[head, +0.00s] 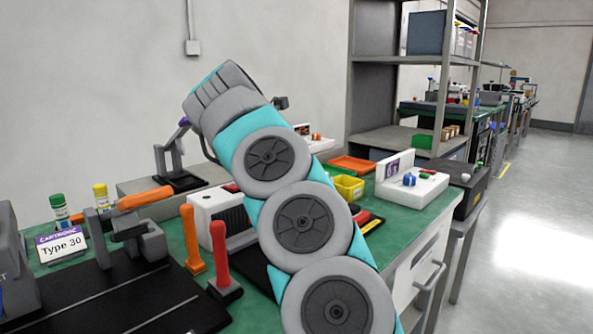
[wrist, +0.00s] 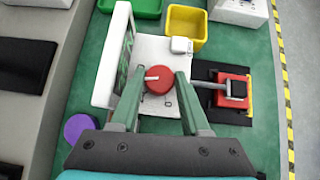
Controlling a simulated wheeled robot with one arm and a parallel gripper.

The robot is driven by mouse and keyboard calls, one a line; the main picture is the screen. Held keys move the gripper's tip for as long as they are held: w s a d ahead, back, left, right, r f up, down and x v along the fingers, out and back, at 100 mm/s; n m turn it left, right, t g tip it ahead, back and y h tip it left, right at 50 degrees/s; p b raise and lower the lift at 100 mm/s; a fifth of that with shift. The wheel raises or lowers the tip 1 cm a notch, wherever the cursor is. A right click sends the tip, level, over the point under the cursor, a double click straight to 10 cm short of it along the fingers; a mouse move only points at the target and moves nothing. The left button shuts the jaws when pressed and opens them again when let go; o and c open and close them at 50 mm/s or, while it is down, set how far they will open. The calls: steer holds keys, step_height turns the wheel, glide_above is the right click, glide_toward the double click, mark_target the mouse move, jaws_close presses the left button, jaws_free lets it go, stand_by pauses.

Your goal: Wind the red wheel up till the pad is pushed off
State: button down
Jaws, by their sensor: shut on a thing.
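The red wheel (wrist: 158,81) is a round red knob with a pale mark on its top, on a white device (wrist: 155,48) in the wrist view. My gripper (wrist: 159,77) has its two green fingers on either side of the wheel, shut on it. The fingers hide part of the device. A small white block (wrist: 181,45) sits on the device, and I cannot tell if it is the pad. A grey rod leads right towards a red square frame (wrist: 236,88). In the head view my arm hides the gripper and most of the white device (head: 234,215).
A yellow bin (wrist: 186,24) and a green bin (wrist: 141,7) stand beyond the device. A purple disc (wrist: 86,129) is at left. In the head view, orange (head: 192,240) and red (head: 219,250) upright handles stand left of my arm. The grey floor (head: 530,220) at right is clear.

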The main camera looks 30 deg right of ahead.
stand_by(0.8)
steer(key=shift+c, duration=1.9)
jaws_free()
steer(key=shift+n, duration=0.4)
steer(key=shift+s+d+n+t+y+p, duration=0.15)
steer(key=shift+n+t+y+p, duration=0.3)
steer(key=shift+n+t+y, duration=0.55)
steer(key=shift+s+d+n+t+y+p, duration=0.15)
steer(key=shift+n+t+y+p, duration=0.4)
steer(key=shift+n, duration=0.85)
steer(key=n+t+y, duration=0.1)
steer(key=n, duration=0.1)
steer(key=n+t+y, duration=0.1)
steer(key=n+y, duration=0.1)
steer(key=n, duration=0.1)
steer(key=shift+d+p, duration=0.15)
steer(key=shift+p, duration=0.15)
steer(key=n+y, duration=0.1)
steer(key=n, duration=0.1)
steer(key=n+y, duration=0.3)
steer(key=n, duration=0.1)
steer(key=shift+d+y+p, duration=0.25)
steer(key=shift+y+p, duration=0.05)
steer(key=shift+y, duration=0.05)
steer(key=shift+w+d+n+g+y, duration=0.1)
steer(key=shift+n+g+y, duration=0.35)
steer(key=shift+n+y, duration=0.5)
steer(key=shift+d+n+g+y, duration=0.1)
steer(key=shift+n+g+y, duration=0.4)
steer(key=shift+n, duration=0.75)
